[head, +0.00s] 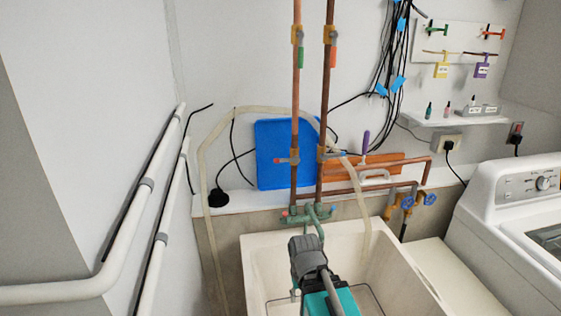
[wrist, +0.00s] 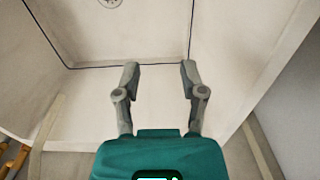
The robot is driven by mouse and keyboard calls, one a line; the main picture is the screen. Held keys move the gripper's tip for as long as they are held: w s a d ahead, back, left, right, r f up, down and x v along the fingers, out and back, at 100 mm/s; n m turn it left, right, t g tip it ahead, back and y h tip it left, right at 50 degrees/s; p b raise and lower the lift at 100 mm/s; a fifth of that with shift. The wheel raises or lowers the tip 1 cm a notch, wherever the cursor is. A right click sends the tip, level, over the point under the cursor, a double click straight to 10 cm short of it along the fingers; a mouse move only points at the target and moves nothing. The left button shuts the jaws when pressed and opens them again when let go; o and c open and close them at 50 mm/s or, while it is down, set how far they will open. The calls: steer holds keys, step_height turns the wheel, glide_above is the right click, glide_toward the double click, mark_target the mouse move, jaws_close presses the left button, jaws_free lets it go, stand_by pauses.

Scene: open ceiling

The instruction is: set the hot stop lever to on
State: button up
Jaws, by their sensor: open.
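Two copper pipes run down the wall above a utility sink (head: 262,262), each with an upper and a lower valve. On the right pipe a red-orange lever (head: 333,58) hangs down along the pipe. On the left pipe a green lever (head: 300,58) also hangs down. Lower on the left pipe a red-tipped lever (head: 279,160) points left, across the pipe. No label tells me which is the hot stop. My gripper (wrist: 158,66) is open and empty in the wrist view, over the sink basin. In the head view its teal body (head: 345,301) is over the sink, well below the levers; its fingertips are unclear.
A green-grey faucet (head: 306,214) sits at the sink's back edge. Blue-handled valves (head: 430,198) and a washing machine (head: 510,215) stand right. White pipes (head: 140,205) run along the left wall.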

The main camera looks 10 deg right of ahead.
steer(key=shift+w+r, duration=0.1)
steer(key=n+t+h+p, duration=0.3)
steer(key=n+h+p, duration=0.5)
steer(key=h+p, duration=0.45)
glide_toward(275, 160)
steer(key=s+d+f, duration=0.5)
steer(key=d+f, duration=0.4)
steer(key=f, duration=0.2)
steer(key=w+a+r+p, duration=0.1)
steer(key=r, duration=0.1)
steer(key=w+a+r+n+t+h+p, duration=0.1)
steer(key=w+a+r, duration=0.1)
steer(key=r, duration=0.1)
steer(key=w+a+r+h+p, duration=0.1)
steer(key=w+a+r, duration=0.1)
steer(key=r, duration=0.1)
steer(key=shift+w+a+n+t+h, duration=0.2)
steer(key=shift+a+n+t+h, duration=0.1)
steer(key=shift+n, duration=0.1)
steer(key=shift+d+f, duration=0.1)
steer(key=shift+b+x, duration=0.7)
steer(key=shift+x, duration=3.05)
steer(key=shift+f, duration=0.1)
jaws_close()
